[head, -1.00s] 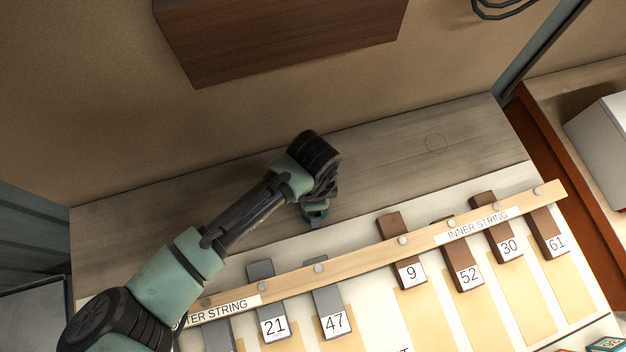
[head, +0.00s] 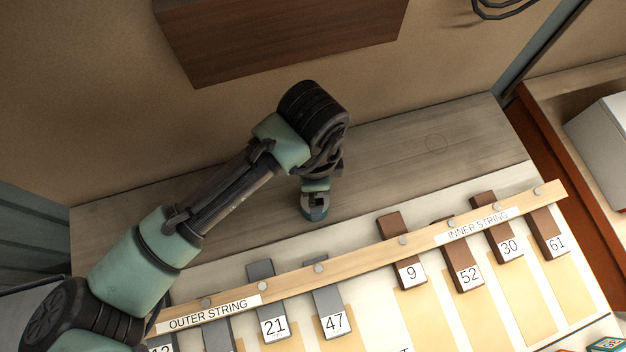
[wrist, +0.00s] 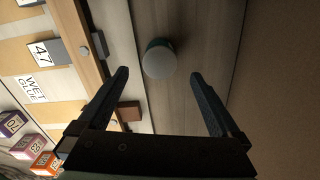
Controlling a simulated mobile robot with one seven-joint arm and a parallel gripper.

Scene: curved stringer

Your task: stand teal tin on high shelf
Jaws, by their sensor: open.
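The teal tin (wrist: 158,60), with a pale round top and a teal side, stands on the grey wooden bench top behind the board. In the head view its teal side (head: 316,214) shows just below my gripper (head: 315,194), which partly covers it. In the wrist view my gripper (wrist: 160,76) is open and empty. Its two fingers point toward the tin, one on each side of it in the picture, with the tin ahead of the tips and apart from them. A dark brown wooden shelf (head: 290,45) is on the wall above the bench.
A curved wooden strip (head: 375,252) holds numbered grey and brown blocks along the board in front of the tin. Several coloured cubes (wrist: 30,145) show in the wrist view. A pale box (head: 605,130) stands at the right. The bench right of the tin is clear.

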